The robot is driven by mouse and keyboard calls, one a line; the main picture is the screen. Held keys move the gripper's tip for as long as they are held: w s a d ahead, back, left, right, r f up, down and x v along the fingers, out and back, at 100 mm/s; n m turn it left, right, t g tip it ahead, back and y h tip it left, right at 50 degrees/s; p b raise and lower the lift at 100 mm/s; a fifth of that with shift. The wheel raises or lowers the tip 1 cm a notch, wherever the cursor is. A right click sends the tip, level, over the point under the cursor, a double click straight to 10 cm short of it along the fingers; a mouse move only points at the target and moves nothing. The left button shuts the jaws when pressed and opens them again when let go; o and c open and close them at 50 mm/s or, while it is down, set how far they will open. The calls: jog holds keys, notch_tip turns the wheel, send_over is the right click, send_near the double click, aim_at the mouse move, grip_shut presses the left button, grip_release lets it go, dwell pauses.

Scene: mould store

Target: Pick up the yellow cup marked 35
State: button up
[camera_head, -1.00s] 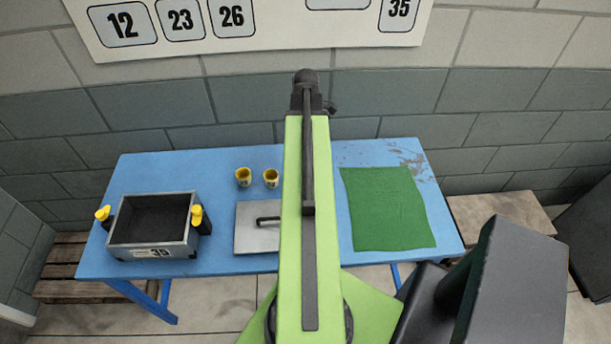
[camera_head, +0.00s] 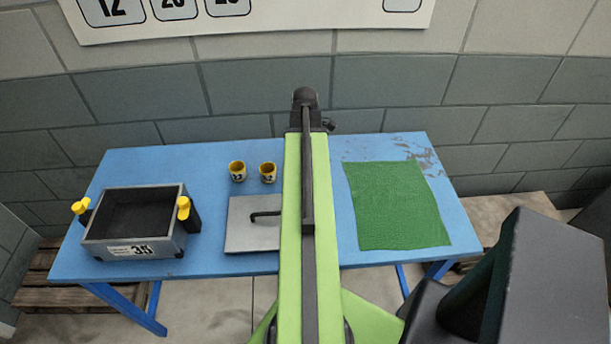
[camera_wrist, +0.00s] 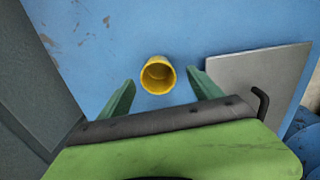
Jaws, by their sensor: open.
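A yellow cup (camera_wrist: 158,76) stands upright on the blue table in the wrist view, its open mouth facing me. My gripper (camera_wrist: 160,77) is open, with one green finger on each side of the cup's near part and gaps between. No number shows on this cup. I cannot tell whether the wrist-view cup is one of these. My arm hides my gripper in the head view.
A grey metal plate (camera_head: 247,228) with a bent black handle lies in front of the cups. A grey box (camera_head: 134,251) labelled 35, with yellow-topped grips, stands at the left. A green cloth (camera_head: 397,207) lies right on the blue table (camera_head: 210,157). A brick wall stands behind.

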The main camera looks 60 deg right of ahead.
notch_tip(320, 180, down, 5)
jog(key=b, duration=0.5)
jog(key=shift+w+d+f, duration=0.1)
jog(key=shift+w+f, duration=0.05)
jog(key=shift+f, duration=0.05)
jog(key=shift+r, duration=0.2)
jog(key=c, duration=1.4)
